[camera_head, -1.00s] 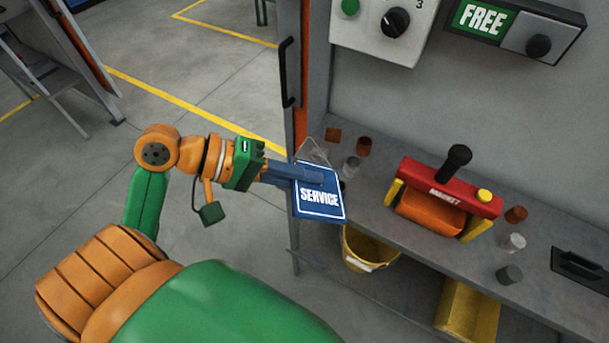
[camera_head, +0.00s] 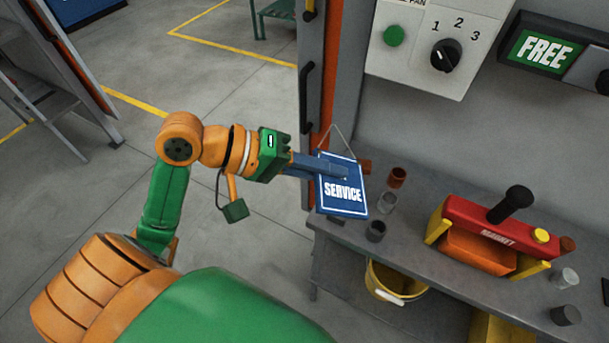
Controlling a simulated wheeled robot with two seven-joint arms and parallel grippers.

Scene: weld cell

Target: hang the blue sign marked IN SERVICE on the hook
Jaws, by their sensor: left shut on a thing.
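The blue sign (camera_head: 342,198) has a white border, and the word SERVICE shows on it. Its upper part is covered by the fingers. A thin hanging cord rises to a peak above its top edge. My left gripper (camera_head: 335,170) is shut on the upper part of the sign and holds it in the air, near the bench's left end and the orange door edge. The sign hangs slightly tilted. I cannot make out the hook in this view. My right gripper is not in view.
A grey bench (camera_head: 405,235) carries several small cups and a red magnet tool (camera_head: 490,235). A yellow bucket (camera_head: 390,285) is below. A switch panel (camera_head: 425,45) and a green FREE sign (camera_head: 541,50) are on the wall. Open floor lies left.

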